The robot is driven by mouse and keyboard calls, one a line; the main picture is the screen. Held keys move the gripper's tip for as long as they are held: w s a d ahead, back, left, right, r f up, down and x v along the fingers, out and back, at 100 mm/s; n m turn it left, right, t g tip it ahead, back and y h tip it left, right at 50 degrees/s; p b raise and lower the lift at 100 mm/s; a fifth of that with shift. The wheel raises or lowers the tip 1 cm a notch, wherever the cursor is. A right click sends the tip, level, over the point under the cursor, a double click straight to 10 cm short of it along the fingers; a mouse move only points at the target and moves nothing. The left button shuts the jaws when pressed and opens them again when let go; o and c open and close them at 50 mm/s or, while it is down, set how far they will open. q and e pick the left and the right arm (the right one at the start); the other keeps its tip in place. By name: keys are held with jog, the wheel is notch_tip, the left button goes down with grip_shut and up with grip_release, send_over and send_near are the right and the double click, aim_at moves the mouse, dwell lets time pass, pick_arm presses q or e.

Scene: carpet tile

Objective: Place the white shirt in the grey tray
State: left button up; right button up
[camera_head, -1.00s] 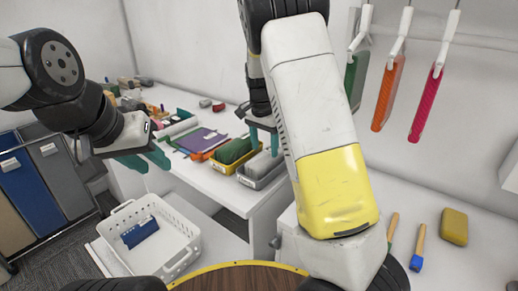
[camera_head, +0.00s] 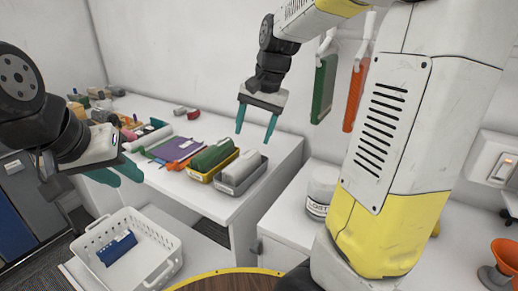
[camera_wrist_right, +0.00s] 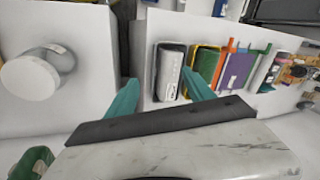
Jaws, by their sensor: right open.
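The grey tray (camera_head: 241,177) stands on the white table beside a yellow tray (camera_head: 212,166). A pale, whitish rolled cloth (camera_head: 239,165), which looks like the white shirt, lies in the grey tray. In the right wrist view, the grey tray (camera_wrist_right: 157,88) with the pale cloth (camera_wrist_right: 171,72) shows between my fingers. My right gripper (camera_head: 254,137) is open and empty, raised clear above the grey tray. My left gripper (camera_head: 122,172) hangs empty above the white basket; its finger gap is hard to judge.
A green roll (camera_head: 211,153) fills the yellow tray. Purple and other items (camera_head: 178,148) lie left of it. A white basket (camera_head: 160,238) holding a blue item (camera_head: 117,247) stands lower left. Green (camera_head: 324,88) and orange (camera_head: 354,97) items hang at the back. A white jar (camera_head: 322,186) stands right.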

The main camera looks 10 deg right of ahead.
jog(key=s+r+n+t, duration=0.2)
jog(key=s+n, duration=0.4)
jog(key=s, duration=1)
jog(key=shift+s+t, duration=0.4)
jog(key=shift+t, duration=0.5)
